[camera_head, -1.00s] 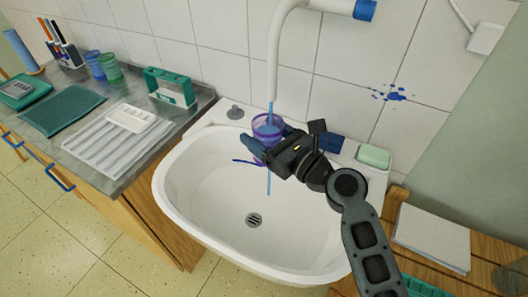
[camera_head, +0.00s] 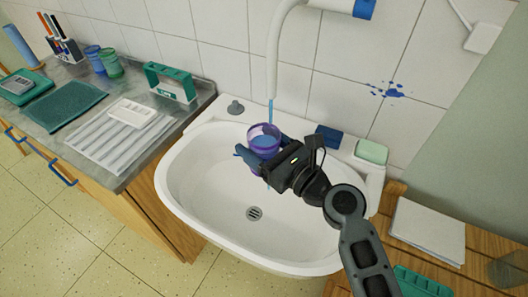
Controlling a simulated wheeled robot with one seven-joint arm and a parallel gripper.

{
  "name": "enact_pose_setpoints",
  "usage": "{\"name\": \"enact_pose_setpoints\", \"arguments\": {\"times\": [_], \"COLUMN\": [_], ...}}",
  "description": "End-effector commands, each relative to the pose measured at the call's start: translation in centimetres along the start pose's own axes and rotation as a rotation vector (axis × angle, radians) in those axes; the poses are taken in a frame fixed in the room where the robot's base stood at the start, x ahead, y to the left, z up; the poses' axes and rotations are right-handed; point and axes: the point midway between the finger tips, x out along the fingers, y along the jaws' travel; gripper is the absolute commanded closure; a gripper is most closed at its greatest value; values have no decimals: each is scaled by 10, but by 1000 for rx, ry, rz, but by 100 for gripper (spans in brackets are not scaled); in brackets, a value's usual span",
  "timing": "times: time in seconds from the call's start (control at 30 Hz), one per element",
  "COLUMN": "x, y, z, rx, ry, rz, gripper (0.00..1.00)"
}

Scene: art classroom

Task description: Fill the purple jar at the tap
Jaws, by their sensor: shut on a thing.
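The purple jar (camera_head: 264,139) is see-through and roughly upright over the back of the white sink (camera_head: 175,205). Blue water shows inside it. My gripper (camera_head: 262,150) is shut around the jar, with a blue finger on its left; the other finger is mostly hidden. The tap (camera_head: 275,50) is a white pipe with a blue end piece. A thin blue stream (camera_head: 270,108) runs from its spout to the jar's back rim. A short bit of blue shows below the gripper, so I cannot tell whether the stream falls inside or just behind the jar.
A grey plug (camera_head: 235,107) sits on the sink's back left rim. A blue sponge (camera_head: 328,136) and a green soap bar (camera_head: 371,152) lie on the back right. The counter with cups and trays is left. The bowl around the drain (camera_head: 254,213) is clear.

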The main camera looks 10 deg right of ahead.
Motion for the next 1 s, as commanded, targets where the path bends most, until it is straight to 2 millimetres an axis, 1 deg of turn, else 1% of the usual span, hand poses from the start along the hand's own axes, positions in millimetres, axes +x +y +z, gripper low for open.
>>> {"name": "enact_pose_setpoints", "arguments": {"times": [0.27,1.0], "x": [-1,-31], "y": [1,45], "z": [1,1], "rx": [0,1], "ry": [-1,0], "rz": [0,1], "gripper": [64,64]}}
